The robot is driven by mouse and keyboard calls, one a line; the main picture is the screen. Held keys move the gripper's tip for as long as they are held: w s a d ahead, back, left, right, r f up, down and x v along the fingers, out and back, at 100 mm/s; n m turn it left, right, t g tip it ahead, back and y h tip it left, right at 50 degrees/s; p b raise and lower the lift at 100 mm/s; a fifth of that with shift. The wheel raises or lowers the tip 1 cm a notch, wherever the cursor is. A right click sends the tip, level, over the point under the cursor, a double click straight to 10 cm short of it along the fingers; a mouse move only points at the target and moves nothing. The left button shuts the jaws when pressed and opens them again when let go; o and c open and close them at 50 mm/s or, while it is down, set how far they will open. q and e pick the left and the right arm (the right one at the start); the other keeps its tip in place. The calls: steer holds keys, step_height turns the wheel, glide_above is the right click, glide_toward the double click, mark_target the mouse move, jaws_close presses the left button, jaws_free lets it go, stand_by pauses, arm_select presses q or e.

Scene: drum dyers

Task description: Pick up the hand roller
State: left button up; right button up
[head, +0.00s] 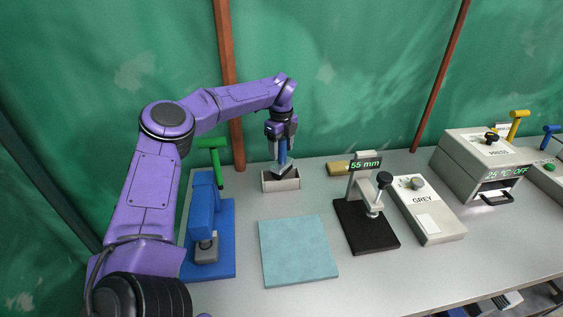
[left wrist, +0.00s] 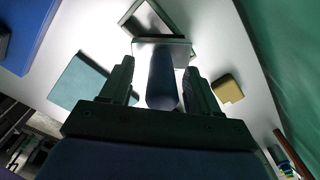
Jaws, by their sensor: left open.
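The hand roller has a dark blue handle (head: 283,155) that stands up from a small open grey box (head: 282,184) at the back of the table. Its grey head (head: 284,170) sits at the box, partly hidden. In the left wrist view the handle (left wrist: 162,82) lies between the two dark fingers, with a pale metal part (left wrist: 150,50) beyond it. My left gripper (head: 281,146) points down over the roller, open, with its fingers on either side of the handle. I cannot tell whether a finger touches it. My right gripper is not in view.
A blue stand (head: 206,220) is left, near a green handle (head: 214,160). A teal mat (head: 297,250) lies in front of the box. A tan block (head: 338,168), a 55 mm gauge stand (head: 366,226), a GREY box (head: 428,212) and a press (head: 487,160) are to the right.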

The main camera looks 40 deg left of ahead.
arm_select(q)
steer(key=shift+w+f, duration=0.1)
steer(key=shift+w, duration=0.05)
steer(key=shift+c, duration=0.9)
jaws_close()
